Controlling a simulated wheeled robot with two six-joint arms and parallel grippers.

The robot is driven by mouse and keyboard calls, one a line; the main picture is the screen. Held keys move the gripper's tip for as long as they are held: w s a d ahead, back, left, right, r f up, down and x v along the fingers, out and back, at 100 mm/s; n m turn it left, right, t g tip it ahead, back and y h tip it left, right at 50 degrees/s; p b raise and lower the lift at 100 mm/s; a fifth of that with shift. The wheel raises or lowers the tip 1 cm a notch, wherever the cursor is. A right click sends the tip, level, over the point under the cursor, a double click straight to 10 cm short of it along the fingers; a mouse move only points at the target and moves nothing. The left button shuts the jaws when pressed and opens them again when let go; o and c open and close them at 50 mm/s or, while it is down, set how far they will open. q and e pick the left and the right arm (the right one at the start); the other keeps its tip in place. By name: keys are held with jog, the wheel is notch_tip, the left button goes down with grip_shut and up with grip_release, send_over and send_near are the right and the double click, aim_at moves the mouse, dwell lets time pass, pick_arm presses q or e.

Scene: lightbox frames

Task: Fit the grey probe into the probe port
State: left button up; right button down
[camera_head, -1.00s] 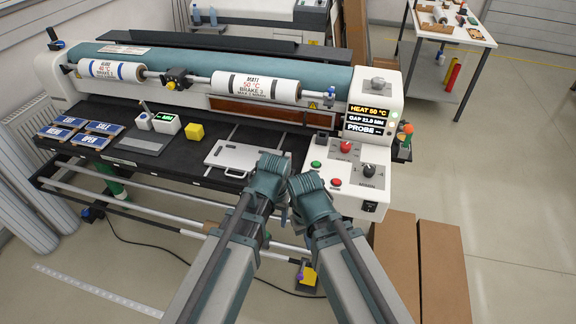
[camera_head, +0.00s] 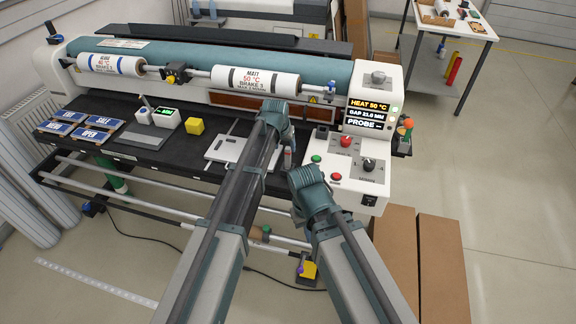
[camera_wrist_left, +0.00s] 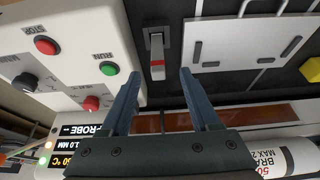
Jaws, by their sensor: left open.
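The grey probe (camera_wrist_left: 157,62), a short light-grey bar with a red band, stands in a small dark holder on the black bed. In the left wrist view it lies between the two fingers of my left gripper (camera_wrist_left: 159,75), which are open with a gap on each side of it. In the head view my left gripper (camera_head: 275,112) reaches over the bed just left of the console, its fingers hidden by the wrist. My right gripper (camera_head: 310,185) is in front of the console, its fingers hidden. I cannot make out the probe port.
The white console (camera_head: 345,160) with red and green buttons is right of the probe. A display (camera_head: 368,115) reads HEAT, GAP and PROBE. The MATT roll (camera_head: 257,82) is behind.

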aim_at(287, 155)
pick_arm(q)
jog(key=b+x, duration=0.3)
jog(key=x, duration=0.2)
jog(key=shift+f+b, duration=0.15)
jog(key=shift+b, duration=0.2)
jog(key=b+x, duration=0.5)
jog(key=shift+s+d+f, duration=0.15)
jog(key=shift+d+f, duration=0.05)
jog(key=shift+r, duration=0.1)
grip_shut()
